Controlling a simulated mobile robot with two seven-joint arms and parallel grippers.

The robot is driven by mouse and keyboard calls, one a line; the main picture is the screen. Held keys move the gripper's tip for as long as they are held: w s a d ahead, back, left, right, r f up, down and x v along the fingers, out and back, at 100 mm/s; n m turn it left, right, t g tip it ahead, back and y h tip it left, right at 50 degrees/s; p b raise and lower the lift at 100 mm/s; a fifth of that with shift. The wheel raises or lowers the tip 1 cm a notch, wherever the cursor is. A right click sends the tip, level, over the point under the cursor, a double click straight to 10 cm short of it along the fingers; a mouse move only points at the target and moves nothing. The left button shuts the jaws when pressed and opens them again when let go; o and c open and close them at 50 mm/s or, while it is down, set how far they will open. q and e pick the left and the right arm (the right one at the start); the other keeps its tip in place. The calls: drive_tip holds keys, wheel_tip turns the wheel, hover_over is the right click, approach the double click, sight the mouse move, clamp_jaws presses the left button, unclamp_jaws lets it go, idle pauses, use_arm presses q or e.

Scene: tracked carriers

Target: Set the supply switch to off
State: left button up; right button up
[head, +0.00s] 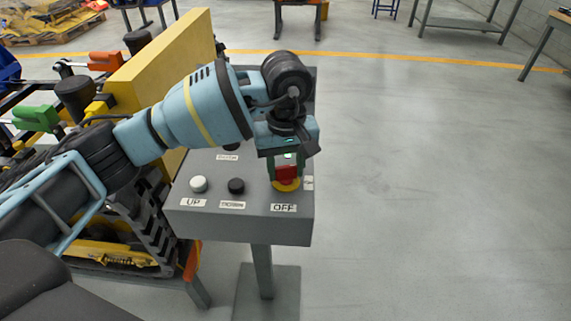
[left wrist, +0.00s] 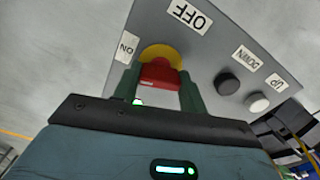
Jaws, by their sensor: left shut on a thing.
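The supply switch is a red handle (head: 287,173) on a yellow disc (head: 287,186), at the right front of a grey control box (head: 245,229). The red handle (left wrist: 160,74) and yellow disc (left wrist: 160,52) also show in the left wrist view. An OFF label (head: 283,208) lies on the near side of the disc, and an ON label (left wrist: 127,46) beside it. My left gripper (head: 285,168) points down and is shut on the red handle, one green finger on each side. Which label the handle points to is hard to tell. My right gripper is not in view.
A white button (head: 198,184) and a black button (head: 236,186) sit left of the switch, with another partly hidden behind. A yellow panel (head: 160,75) and tracked machinery stand left of the box. The floor to the right is clear.

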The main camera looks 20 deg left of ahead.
use_arm(q)
drive_tip(key=n, duration=0.3)
drive_tip(key=shift+r+p, duration=0.1)
drive_tip(key=shift+p, duration=0.25)
drive_tip(key=n+p, duration=0.1)
drive_tip(key=n, duration=0.3)
drive_tip(key=shift+p, duration=0.3)
drive_tip(key=n+p, duration=0.2)
drive_tip(key=n, duration=0.4)
drive_tip(key=shift+n+p, duration=0.4)
drive_tip(key=shift+n, duration=0.3)
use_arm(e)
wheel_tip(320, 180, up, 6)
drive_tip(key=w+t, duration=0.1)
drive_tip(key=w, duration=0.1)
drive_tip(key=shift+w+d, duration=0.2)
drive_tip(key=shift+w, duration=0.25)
use_arm(q)
drive_tip(key=o, duration=1)
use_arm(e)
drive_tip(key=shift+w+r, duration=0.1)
